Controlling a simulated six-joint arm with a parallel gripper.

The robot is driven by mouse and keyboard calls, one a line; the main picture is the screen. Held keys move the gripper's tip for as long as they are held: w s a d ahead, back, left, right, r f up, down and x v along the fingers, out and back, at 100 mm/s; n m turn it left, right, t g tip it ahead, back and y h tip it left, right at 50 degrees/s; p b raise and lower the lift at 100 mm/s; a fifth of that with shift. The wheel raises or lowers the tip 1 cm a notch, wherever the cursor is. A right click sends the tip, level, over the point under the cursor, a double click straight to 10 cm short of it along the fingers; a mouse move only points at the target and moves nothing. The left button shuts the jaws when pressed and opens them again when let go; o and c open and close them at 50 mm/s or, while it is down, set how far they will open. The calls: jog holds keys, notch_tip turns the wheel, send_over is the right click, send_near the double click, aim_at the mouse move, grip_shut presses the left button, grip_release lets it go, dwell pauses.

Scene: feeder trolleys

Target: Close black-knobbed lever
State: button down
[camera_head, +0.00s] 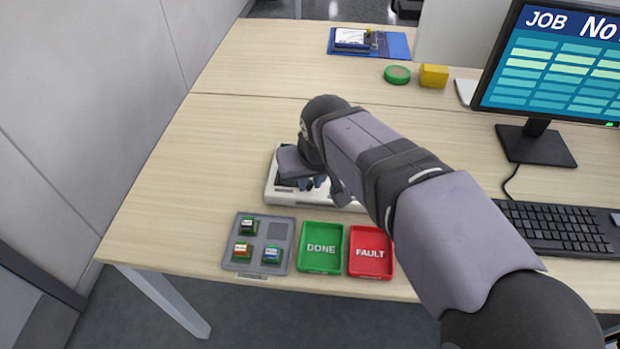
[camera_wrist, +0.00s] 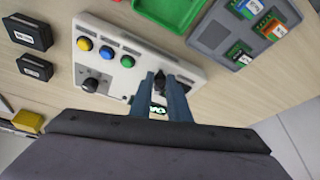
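A white test fixture (camera_head: 292,199) lies on the table under my arm, partly hidden; its face (camera_wrist: 118,33) shows in the wrist view with coloured buttons. A small black knob or lever end (camera_wrist: 160,80) stands on the fixture between my fingertips. A green part with white markings (camera_wrist: 158,107) shows between the fingers, partly hidden. My gripper (camera_wrist: 161,77) has a gap between its two blue-grey fingers, which sit on either side of the black knob. I cannot tell whether they touch it. In the head view the gripper is low over the fixture, mostly hidden by the arm.
A grey tray (camera_head: 240,261) with several small boards, a green DONE tray (camera_head: 320,266) and a red FAULT tray (camera_head: 371,268) stand in front. A round black dial (camera_wrist: 90,85) sits on the fixture. A monitor (camera_head: 550,65) and keyboard (camera_head: 555,229) are right. The table's left is clear.

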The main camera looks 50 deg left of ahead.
aim_at(328, 180)
jog(key=shift+w, duration=0.1)
jog(key=n+p, duration=0.1)
jog(key=w+n+g+p, duration=0.1)
jog(key=n+p, duration=0.1)
jog(key=n, duration=0.1)
jog(key=shift+w+d+r+y, duration=0.2)
jog(key=shift+w+y, duration=0.1)
jog(key=shift+w, duration=0.1)
jog(key=w+n+g+p, duration=0.1)
jog(key=n+p, duration=0.1)
jog(key=n, duration=0.1)
jog(key=shift+w+n+g, duration=0.3)
jog(key=shift+w+g, duration=0.05)
jog(key=shift+g, duration=0.05)
jog(key=w+n+p, duration=0.1)
jog(key=n+p, duration=0.1)
jog(key=a+n+g+p, duration=0.1)
jog(key=n+p, duration=0.1)
jog(key=shift+w+g+h, duration=0.3)
jog(key=shift+w+h, duration=0.1)
jog(key=shift+w+a+f+n+g+p, duration=0.1)
jog(key=shift+w+a+n+g+p, duration=0.05)
jog(key=shift+n+p, duration=0.45)
jog(key=shift+w+a+n+g+p, duration=0.15)
jog(key=shift+n+p, duration=0.35)
jog(key=shift+n, duration=0.1)
jog(key=shift+h, duration=0.3)
jog(key=c, duration=1.7)
grip_release()
jog(key=shift+f, duration=0.1)
